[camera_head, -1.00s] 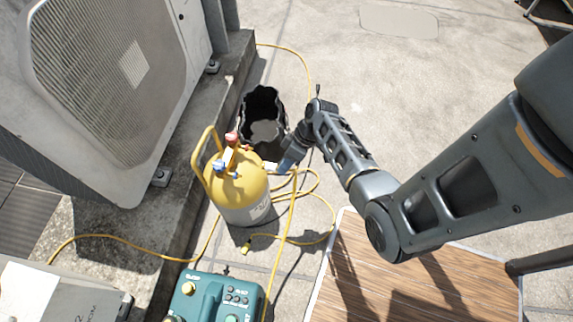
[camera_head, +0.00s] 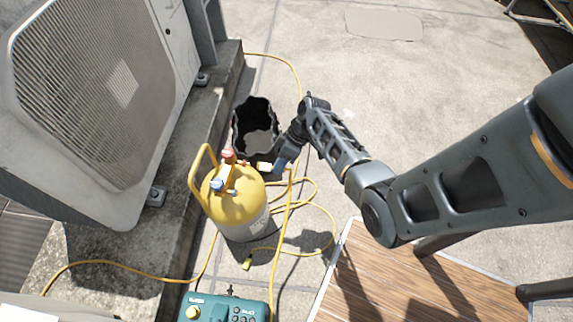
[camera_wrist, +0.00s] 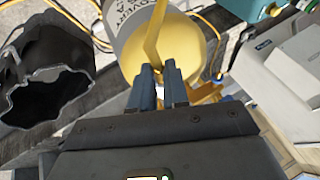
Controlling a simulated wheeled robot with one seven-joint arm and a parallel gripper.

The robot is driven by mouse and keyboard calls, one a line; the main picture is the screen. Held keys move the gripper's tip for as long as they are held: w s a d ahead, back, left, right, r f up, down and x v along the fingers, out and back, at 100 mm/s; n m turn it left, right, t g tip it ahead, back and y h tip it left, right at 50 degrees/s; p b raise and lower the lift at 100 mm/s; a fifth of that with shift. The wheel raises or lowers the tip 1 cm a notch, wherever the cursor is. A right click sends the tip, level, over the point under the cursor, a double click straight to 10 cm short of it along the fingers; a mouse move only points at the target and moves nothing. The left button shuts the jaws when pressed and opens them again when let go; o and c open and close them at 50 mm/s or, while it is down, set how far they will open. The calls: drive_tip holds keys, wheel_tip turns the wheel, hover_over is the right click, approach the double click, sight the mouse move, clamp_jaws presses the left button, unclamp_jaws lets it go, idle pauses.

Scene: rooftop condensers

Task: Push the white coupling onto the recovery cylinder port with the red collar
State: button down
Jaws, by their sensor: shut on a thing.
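The recovery cylinder (camera_head: 243,208) stands upright, yellow on top and grey-white below, with a yellow handle. On its top are a red-topped valve (camera_head: 228,155) and a blue one (camera_head: 217,185). My gripper (camera_head: 272,166) is at the right side of the cylinder's top. A small white piece, apparently the coupling (camera_head: 264,166), shows at its fingertips, close to the red valve. In the wrist view my gripper (camera_wrist: 159,72) has its blue-grey fingers close together in front of the cylinder (camera_wrist: 150,35), with a white bit between them. Whether the coupling touches the port is hidden.
A black open bin (camera_head: 238,130) stands behind the cylinder. A yellow hose (camera_head: 320,205) loops on the ground to the right. A condenser unit (camera_head: 90,95) is at left, a teal machine (camera_head: 215,308) in front, and a wooden board (camera_head: 400,285) at lower right.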

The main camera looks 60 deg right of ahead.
sight(266, 164)
drive_tip(key=shift+w+a, duration=0.15)
drive_tip(key=shift+w, duration=0.4)
drive_tip(key=shift+w+a+b, duration=0.2)
drive_tip(key=shift+w, duration=0.5)
drive_tip(key=shift+w+a+b, duration=0.15)
drive_tip(key=shift+w+b, duration=0.05)
drive_tip(key=shift+w, duration=0.45)
idle(1.7)
drive_tip(key=c, duration=1)
unclamp_jaws()
drive_tip(key=shift+c, duration=0.2)
drive_tip(key=s+d+p, duration=0.1)
drive_tip(key=s+p, duration=0.1)
drive_tip(key=s, duration=0.5)
drive_tip(key=shift+s+d, duration=0.15)
drive_tip(key=shift+d, duration=0.25)
